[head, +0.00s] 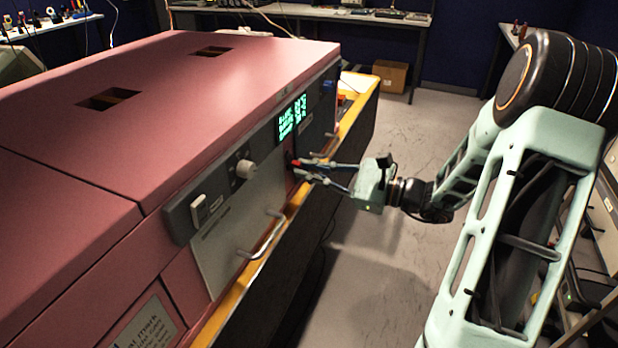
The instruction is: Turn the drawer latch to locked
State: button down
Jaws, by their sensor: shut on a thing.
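The pink cabinet has a grey control strip along its upper front and a light grey drawer front (240,225) below it. The drawer latch (290,159) is a small dark part right of that drawer front, just below the green displays. My gripper (297,167) reaches in from the right, with its fingers closed around the latch. A small red spot shows at the upper fingertip. The fingers hide most of the latch, so I cannot tell which way it is turned.
A bar handle (263,235) sticks out from the drawer front. A round knob (245,169) and a white rocker switch (200,209) sit on the control strip. A yellow-edged ledge (235,295) runs below. Open floor (400,235) lies to the right.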

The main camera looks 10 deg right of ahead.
jog(key=n+b, duration=0.4)
jog(key=b, duration=0.1)
jog(key=n+b, duration=0.4)
jog(key=b, duration=0.1)
jog(key=n+b, duration=0.4)
jog(key=b, duration=0.1)
jog(key=shift+s+a+f, duration=0.1)
jog(key=shift+s+f, duration=0.05)
jog(key=shift+f, duration=0.2)
jog(key=shift+n, duration=0.3)
jog(key=shift+r, duration=0.1)
jog(key=c, duration=2)
grip_release()
jog(key=shift+c, duration=0.2)
jog(key=v, duration=1.2)
